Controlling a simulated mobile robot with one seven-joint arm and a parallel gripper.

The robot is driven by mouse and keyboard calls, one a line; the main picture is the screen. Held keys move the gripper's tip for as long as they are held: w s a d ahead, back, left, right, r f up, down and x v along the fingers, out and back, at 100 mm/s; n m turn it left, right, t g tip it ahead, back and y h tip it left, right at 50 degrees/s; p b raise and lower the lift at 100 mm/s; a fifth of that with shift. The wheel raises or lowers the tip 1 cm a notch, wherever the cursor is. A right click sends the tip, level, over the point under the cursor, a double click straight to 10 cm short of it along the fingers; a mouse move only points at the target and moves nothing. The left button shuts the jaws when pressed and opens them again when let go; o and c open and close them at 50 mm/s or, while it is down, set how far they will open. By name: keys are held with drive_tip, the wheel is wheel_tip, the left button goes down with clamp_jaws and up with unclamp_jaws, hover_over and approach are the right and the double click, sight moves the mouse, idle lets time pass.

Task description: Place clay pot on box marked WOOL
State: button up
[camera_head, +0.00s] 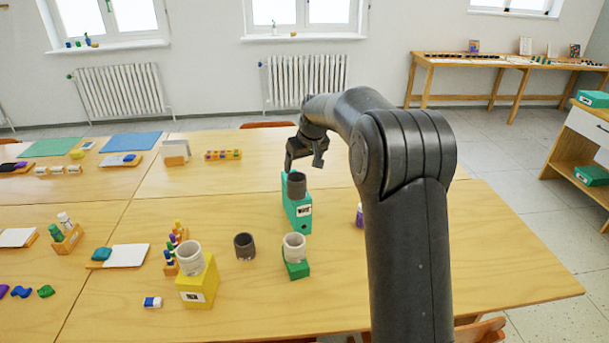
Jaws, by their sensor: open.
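A tall green box (300,217) stands in the middle of the near table; its white label is small and hard to read for sure. A dark grey pot (296,185) stands upright on top of it. My gripper (305,162) is open just above this pot, apart from it as far as I can tell. A second dark pot (244,247) stands on the bare table. A pale pot (294,247) stands on a low green box (296,270). Another pale pot (189,259) stands on a yellow box (200,288) with a white label I cannot read surely.
A rack of colored bottles (174,246) stands behind the yellow box, and an eraser (152,302) lies in front. A purple bottle (360,215) stands close to my arm. The table's right part is clear. Pads, paint and small items fill the left and far tables.

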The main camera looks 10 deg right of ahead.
drive_tip(key=s+d+r+m, duration=0.1)
drive_tip(key=s+r, duration=0.3)
drive_tip(key=s, duration=0.3)
drive_tip(key=s+d+r+h, duration=0.1)
drive_tip(key=s+d+r, duration=0.1)
drive_tip(key=s+r, duration=0.35)
drive_tip(key=s+d+r+m, duration=0.1)
drive_tip(key=s+r, duration=0.1)
drive_tip(key=s, duration=0.7)
drive_tip(key=s+d+f+m, duration=0.1)
drive_tip(key=s+f, duration=0.1)
drive_tip(key=s, duration=1)
drive_tip(key=s+d+f+m+t, duration=0.1)
drive_tip(key=s+d+f, duration=0.1)
drive_tip(key=s, duration=1)
drive_tip(key=shift+s+d+f+m+h, duration=0.15)
drive_tip(key=shift+s+f+m+h, duration=0.15)
drive_tip(key=shift+f+h, duration=0.15)
